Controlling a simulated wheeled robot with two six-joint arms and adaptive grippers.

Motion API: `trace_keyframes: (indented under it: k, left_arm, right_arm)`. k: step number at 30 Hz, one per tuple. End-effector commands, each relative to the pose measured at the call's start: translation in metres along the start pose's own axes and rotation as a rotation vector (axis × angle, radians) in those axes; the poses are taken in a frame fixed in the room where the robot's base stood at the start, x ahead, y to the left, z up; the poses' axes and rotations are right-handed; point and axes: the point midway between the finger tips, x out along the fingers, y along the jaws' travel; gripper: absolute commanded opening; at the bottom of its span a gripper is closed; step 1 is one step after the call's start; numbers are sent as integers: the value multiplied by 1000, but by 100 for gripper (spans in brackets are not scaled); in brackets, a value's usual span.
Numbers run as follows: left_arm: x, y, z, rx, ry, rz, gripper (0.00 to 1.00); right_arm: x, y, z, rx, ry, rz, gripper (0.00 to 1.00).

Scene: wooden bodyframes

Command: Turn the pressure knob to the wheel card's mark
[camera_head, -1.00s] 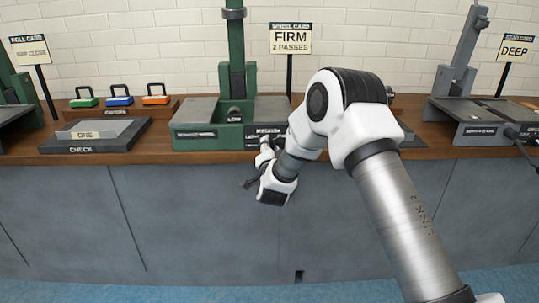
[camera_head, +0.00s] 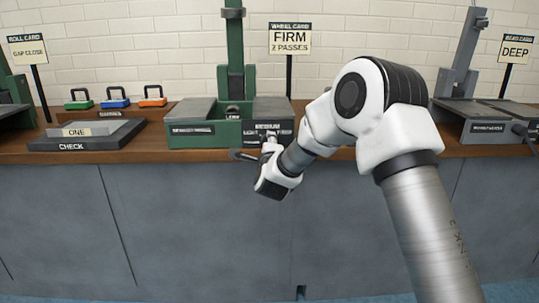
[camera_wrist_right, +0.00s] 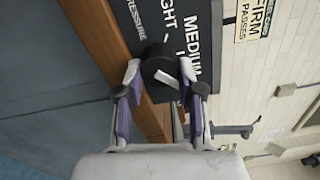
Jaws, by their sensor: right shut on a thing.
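The wheel card (camera_head: 290,38) stands behind the green machine (camera_head: 235,75) and reads FIRM, 2 PASSES; part of it also shows in the right wrist view (camera_wrist_right: 256,18). The pressure knob (camera_wrist_right: 157,62) is a dark round knob with a white pointer, on a dark panel (camera_wrist_right: 203,25) lettered PRESSURE, LIGHT and MEDIUM. The rest of the scale is hidden or cut off, so I cannot tell which mark the pointer meets. My right gripper (camera_wrist_right: 160,80) is shut on the knob, one finger on each side. In the head view my right gripper (camera_head: 269,143) is small at the machine's front. My left gripper is out of view.
A grey CHECK stand (camera_head: 88,135) and orange (camera_head: 152,94), blue (camera_head: 115,98) and green (camera_head: 78,99) handled blocks lie left of the machine. A grey machine (camera_head: 475,115) with a DEEP card (camera_head: 515,48) stands right.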

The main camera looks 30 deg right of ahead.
Motion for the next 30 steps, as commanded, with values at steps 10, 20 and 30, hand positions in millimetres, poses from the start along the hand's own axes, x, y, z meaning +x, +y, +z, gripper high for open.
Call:
trace_keyframes:
  k: [10, 20, 30]
  left_arm:
    - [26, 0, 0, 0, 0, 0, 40]
    - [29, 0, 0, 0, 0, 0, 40]
    - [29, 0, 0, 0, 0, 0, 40]
  right_arm:
    - [0, 3, 0, 181, 0, 1, 3]
    - [0, 2, 0, 223, 1, 1, 3]
    - [0, 1, 0, 222, 1, 1, 62]
